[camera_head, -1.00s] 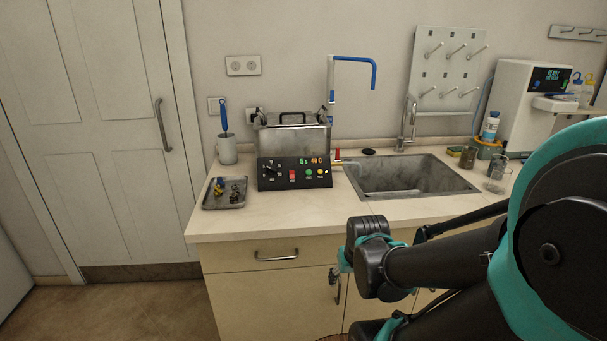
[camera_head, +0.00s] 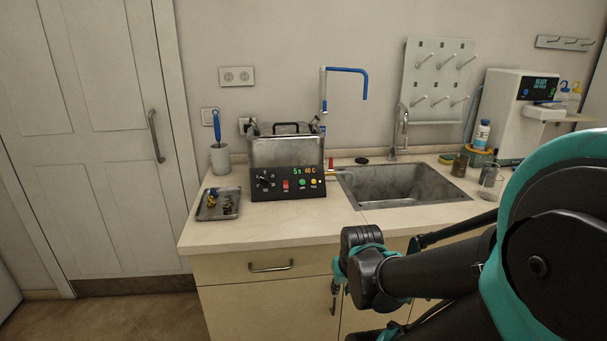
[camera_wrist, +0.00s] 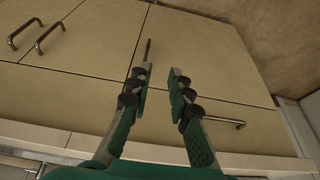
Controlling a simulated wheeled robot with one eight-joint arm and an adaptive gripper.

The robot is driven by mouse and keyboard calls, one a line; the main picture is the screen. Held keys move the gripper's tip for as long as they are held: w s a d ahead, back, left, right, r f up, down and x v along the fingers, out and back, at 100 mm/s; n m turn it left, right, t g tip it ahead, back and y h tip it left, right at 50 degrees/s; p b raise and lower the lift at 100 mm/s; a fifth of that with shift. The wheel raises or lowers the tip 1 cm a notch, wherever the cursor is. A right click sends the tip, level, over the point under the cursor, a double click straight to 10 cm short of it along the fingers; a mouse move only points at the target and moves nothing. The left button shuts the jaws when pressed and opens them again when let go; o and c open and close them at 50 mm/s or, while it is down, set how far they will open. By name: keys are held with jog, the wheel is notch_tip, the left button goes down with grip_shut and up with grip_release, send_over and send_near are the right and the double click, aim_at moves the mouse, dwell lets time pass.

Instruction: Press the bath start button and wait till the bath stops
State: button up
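The bath (camera_head: 286,165) is a metal box with a lid and a black front panel, standing on the left part of the counter. Its panel has a lit display (camera_head: 304,171), a dial, a red switch (camera_head: 285,186), a green button (camera_head: 302,183) and a yellow button (camera_head: 314,182). The display seems to read 5s and 40C. My gripper (camera_wrist: 158,85) is open and empty in the wrist view, with cabinet doors behind its fingers. In the head view it hangs low in front of the cabinets, below the counter edge and apart from the bath; it is partly hidden by my arm.
A metal tray (camera_head: 205,213) with small parts lies left of the bath, with a mug (camera_head: 220,158) holding a blue-handled brush behind it. A sink (camera_head: 402,194) with a tap is to the right. The counter before the bath (camera_head: 285,220) is clear. Drawer handles (camera_head: 270,267) stick out below.

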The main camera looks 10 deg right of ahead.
grip_shut()
dwell(0.7)
dwell(0.4)
